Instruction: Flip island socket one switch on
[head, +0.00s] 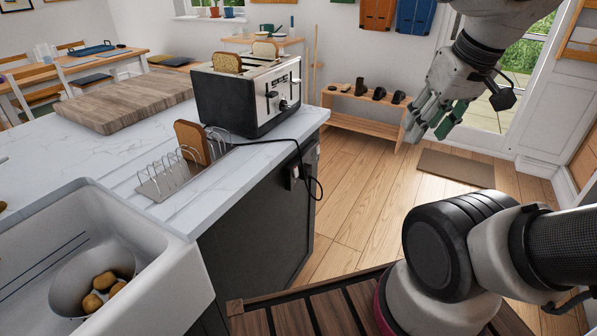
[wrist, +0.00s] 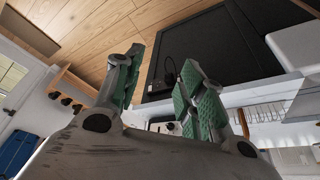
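The island socket (head: 293,176) is on the dark end panel of the kitchen island, under the worktop edge. A black plug and looping cable from the toaster (head: 262,92) are at it. The socket area also shows small and dark in the wrist view (wrist: 171,76), beyond my fingers. Its switches are too small to tell apart, and I cannot tell whether switch one is on or off. My gripper (head: 428,128) is in the air to the right of the island, well apart from the socket. Its green-padded fingers are spread and empty in the wrist view (wrist: 162,60).
The worktop (head: 100,155) holds a wooden board (head: 130,101) and a toast rack (head: 165,175) with toast. A white sink (head: 165,285) is at front left. A low shoe bench (head: 365,120) stands by the wall. The floor (head: 350,190) beside the island is clear.

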